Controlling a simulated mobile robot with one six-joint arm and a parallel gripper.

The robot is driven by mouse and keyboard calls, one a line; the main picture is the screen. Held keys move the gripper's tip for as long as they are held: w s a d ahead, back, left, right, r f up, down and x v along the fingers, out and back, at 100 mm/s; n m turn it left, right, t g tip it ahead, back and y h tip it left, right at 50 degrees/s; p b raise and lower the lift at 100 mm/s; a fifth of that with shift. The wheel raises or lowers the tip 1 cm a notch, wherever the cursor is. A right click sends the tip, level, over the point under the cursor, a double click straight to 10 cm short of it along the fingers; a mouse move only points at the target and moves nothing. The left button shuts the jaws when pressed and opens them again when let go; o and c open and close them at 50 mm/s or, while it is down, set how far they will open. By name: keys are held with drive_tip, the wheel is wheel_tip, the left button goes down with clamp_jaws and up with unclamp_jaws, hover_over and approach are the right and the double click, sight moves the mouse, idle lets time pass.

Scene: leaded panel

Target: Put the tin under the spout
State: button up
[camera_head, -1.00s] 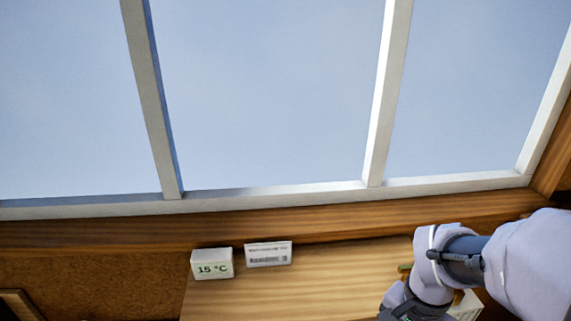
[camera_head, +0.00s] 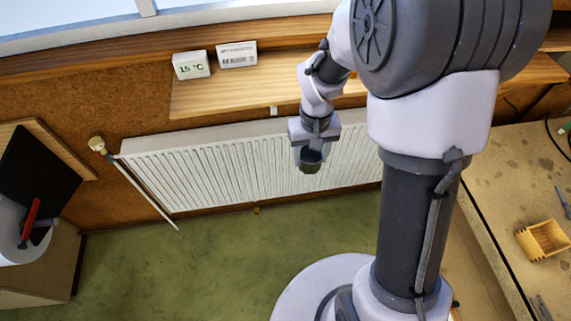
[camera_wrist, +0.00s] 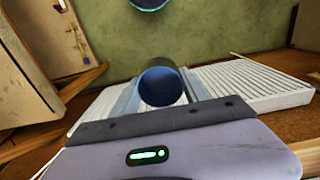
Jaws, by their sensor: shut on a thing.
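My gripper (camera_head: 312,145) is shut on a dark, round tin (camera_head: 311,166), held in the air in front of the white radiator. In the wrist view the tin (camera_wrist: 160,86) shows as a dark blue round shape between the two fingers of my gripper (camera_wrist: 162,92). I cannot tell whether it holds anything. No spout is recognisable in either view.
The radiator (camera_head: 240,170) stands under a wooden shelf (camera_head: 270,85) with a temperature display (camera_head: 191,65) and a label card (camera_head: 237,54). A workbench (camera_head: 515,180) with a small yellow box (camera_head: 542,240) is at right. Green floor (camera_head: 170,270) is clear.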

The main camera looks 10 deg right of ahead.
wheel_tip(320, 180, down, 30)
drive_tip(key=b, duration=3)
